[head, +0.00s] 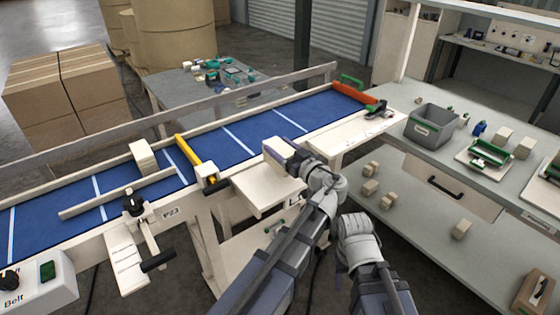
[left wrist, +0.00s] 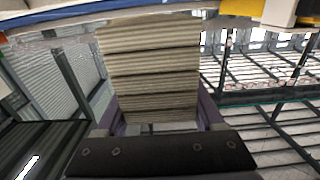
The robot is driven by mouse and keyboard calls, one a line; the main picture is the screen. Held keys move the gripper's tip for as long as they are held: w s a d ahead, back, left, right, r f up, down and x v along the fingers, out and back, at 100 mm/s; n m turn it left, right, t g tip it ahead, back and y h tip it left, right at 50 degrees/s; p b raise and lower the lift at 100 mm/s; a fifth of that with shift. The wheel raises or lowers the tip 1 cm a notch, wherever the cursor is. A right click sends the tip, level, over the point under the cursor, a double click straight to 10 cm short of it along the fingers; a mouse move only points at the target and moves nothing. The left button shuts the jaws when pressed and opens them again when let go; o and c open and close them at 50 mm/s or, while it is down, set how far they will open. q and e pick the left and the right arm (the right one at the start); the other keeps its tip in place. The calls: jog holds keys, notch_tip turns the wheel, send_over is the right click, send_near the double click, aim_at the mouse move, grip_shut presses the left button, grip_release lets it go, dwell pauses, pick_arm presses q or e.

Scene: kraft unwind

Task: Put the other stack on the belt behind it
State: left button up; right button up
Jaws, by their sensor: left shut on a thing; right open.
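My left gripper (head: 290,155) is shut on a pale stack (head: 277,149), over the belt's near side by a small white shelf (head: 262,193). In the left wrist view the stack (left wrist: 152,70) shows layered tan edges between the two purple fingers. Another pale stack (head: 143,157) stands on the blue belt (head: 236,139) further left, beyond a pale guide bar (head: 118,194). A yellow bar (head: 195,157) crosses the belt between the stacks. My right gripper (head: 345,245) is low in front of the bench, open; its fingers are mostly hidden.
A grey bin (head: 432,124) and green-topped devices (head: 488,153) stand on the right bench. An orange roller (head: 355,93) is at the belt's far end. A black-knobbed clamp (head: 134,203) sits on the near rail. The belt right of the yellow bar is clear.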

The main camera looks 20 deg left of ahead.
pick_arm(q)
jog(key=shift+f+b, duration=1.6)
jog(key=shift+f, duration=0.15)
jog(key=shift+f, duration=0.1)
jog(key=shift+f, duration=0.15)
jog(key=o, duration=1.5)
